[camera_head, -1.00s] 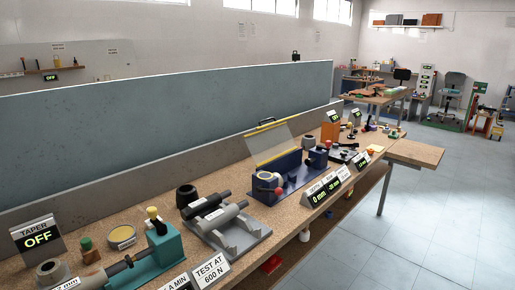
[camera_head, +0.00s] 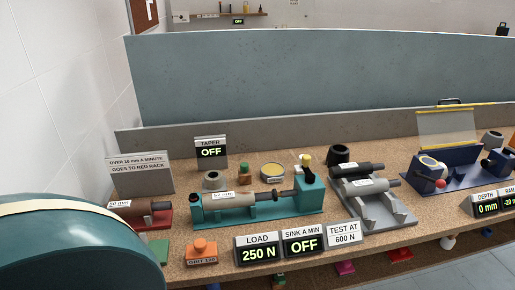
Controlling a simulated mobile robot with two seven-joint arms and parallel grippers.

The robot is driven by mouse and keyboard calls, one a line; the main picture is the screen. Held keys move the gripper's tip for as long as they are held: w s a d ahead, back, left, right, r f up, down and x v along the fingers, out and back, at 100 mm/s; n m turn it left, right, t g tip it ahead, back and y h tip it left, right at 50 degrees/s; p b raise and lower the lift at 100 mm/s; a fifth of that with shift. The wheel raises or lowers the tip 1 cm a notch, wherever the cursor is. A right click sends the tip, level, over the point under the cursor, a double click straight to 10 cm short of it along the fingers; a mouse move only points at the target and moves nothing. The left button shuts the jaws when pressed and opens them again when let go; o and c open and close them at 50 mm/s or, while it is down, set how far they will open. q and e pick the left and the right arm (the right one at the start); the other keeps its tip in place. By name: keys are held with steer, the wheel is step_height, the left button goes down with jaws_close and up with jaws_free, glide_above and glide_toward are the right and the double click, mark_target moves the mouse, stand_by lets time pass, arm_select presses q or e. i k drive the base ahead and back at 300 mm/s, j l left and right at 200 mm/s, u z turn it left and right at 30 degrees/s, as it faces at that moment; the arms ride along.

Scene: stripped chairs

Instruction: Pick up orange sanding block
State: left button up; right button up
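An orange sanding block (camera_head: 202,250) with a round knob on top and a label on its front, partly readable as "GRIT", sits near the front edge of the workbench (camera_head: 285,222). It stands just left of the "LOAD 250 N" display (camera_head: 258,250) and in front of the teal clamp fixture (camera_head: 258,208). Nothing touches it from above. Neither of my grippers shows in the head view.
A large dark-teal rounded shape (camera_head: 80,245) with a cream band fills the near lower left. A red fixture (camera_head: 150,215) and green block (camera_head: 158,250) lie left of the orange block. Grey cradle (camera_head: 375,205) and blue press (camera_head: 455,180) stand right.

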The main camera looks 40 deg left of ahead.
mark_target(201, 253)
steer(key=u, duration=0.4)
steer(key=j+u, duration=0.15)
steer(key=u, duration=1.1)
steer(key=i+j, duration=0.05)
steer(key=i, duration=0.05)
